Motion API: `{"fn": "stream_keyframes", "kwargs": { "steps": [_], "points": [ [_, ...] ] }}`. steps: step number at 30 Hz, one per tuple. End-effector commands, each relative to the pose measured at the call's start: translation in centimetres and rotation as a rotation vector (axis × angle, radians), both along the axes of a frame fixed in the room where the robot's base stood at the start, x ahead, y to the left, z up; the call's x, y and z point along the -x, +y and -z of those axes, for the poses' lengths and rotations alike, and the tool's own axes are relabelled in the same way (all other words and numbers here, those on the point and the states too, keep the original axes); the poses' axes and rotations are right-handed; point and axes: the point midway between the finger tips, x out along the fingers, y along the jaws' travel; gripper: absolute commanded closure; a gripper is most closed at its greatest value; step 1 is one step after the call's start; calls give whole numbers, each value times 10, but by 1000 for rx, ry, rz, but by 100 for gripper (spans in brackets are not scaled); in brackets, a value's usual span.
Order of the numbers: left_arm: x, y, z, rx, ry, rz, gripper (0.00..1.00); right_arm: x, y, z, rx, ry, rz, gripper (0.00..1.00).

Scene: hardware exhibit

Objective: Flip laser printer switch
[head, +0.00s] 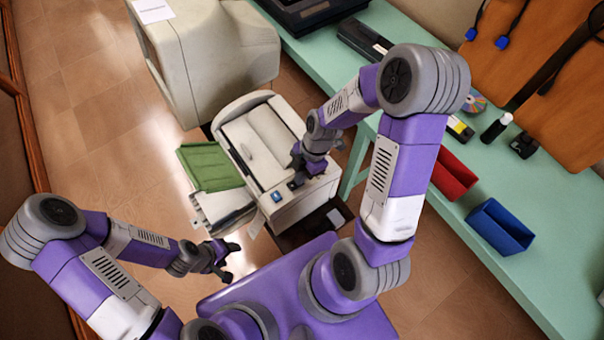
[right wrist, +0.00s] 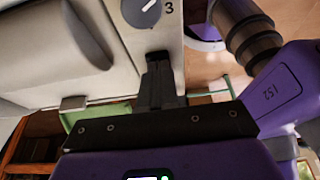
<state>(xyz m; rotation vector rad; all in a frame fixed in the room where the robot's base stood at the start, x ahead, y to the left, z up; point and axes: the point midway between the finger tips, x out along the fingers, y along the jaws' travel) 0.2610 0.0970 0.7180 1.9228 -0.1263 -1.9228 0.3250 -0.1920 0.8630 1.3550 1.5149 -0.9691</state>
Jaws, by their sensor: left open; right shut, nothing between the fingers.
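The laser printer (head: 262,135), a pale beige box with a green tray (head: 208,166) on its left side, stands below the bench. My right gripper (head: 297,178) is over the printer's front top corner. In the right wrist view its fingers (right wrist: 158,62) are shut and empty, close to the pale casing. A round grey dial (right wrist: 141,10) with a white pointer and the number 3 shows just beyond the fingertips. I cannot make out which part is the switch. My left gripper (head: 226,261) is open and empty, in front of the printer.
A larger beige machine (head: 205,55) stands behind the printer. The green bench (head: 440,195) runs along the right with a red bin (head: 452,175) and a blue bin (head: 499,228). Tiled floor (head: 90,130) is clear at the left.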

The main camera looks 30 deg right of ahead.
Motion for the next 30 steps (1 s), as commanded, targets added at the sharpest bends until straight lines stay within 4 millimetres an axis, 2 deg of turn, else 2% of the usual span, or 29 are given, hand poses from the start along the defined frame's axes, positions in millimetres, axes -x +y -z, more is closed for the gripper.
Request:
{"fn": "stream_keyframes", "kwargs": {
  "steps": [8,20,23,29,30],
  "points": [
    [0,0,-2,0,0,0,40,1,11,-6,0,-2,-3,100],
    [0,0,-4,0,0,0,40,1,11,-9,0,-2,-2,100],
    [0,0,-11,0,0,0,40,0,11,-19,0,-2,-3,100],
    [0,0,-36,0,0,0,40,-2,7,-54,1,-2,-13,100],
    [0,0,-35,0,0,1,40,-4,1,-62,1,-8,-9,100]
  ]
}}
